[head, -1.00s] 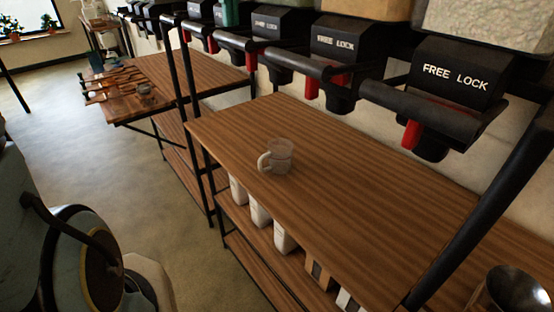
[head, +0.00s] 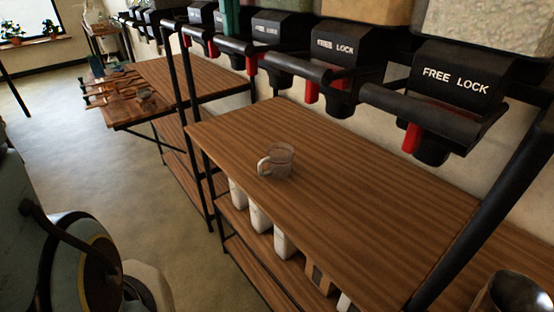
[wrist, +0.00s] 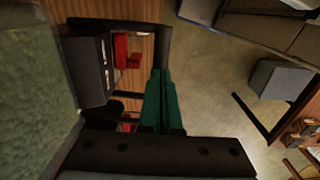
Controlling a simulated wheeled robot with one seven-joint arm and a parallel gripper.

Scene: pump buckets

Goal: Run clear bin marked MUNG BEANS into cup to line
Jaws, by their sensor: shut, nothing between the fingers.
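A clear cup (head: 281,160) with a pale handle stands upright on the wooden counter and looks empty. Its fill line is too small to see. My gripper has green fingers, shut and empty, in the wrist view (wrist: 160,100). In the head view its fingers (head: 231,17) hang at the top, among the black dispensers. A clear bin with green contents (wrist: 35,60) fills the left of the wrist view, beside a black dispenser (wrist: 85,70) with a red lever (wrist: 122,50). No bin name can be read, so I cannot tell which is MUNG BEANS.
A row of black dispensers marked FREE LOCK (head: 455,80) with red levers overhangs the counter (head: 350,190). Black posts (head: 182,100) and rails frame it. White containers (head: 260,218) stand on the shelf below. A metal vessel (head: 515,290) is at the lower right. The counter around the cup is clear.

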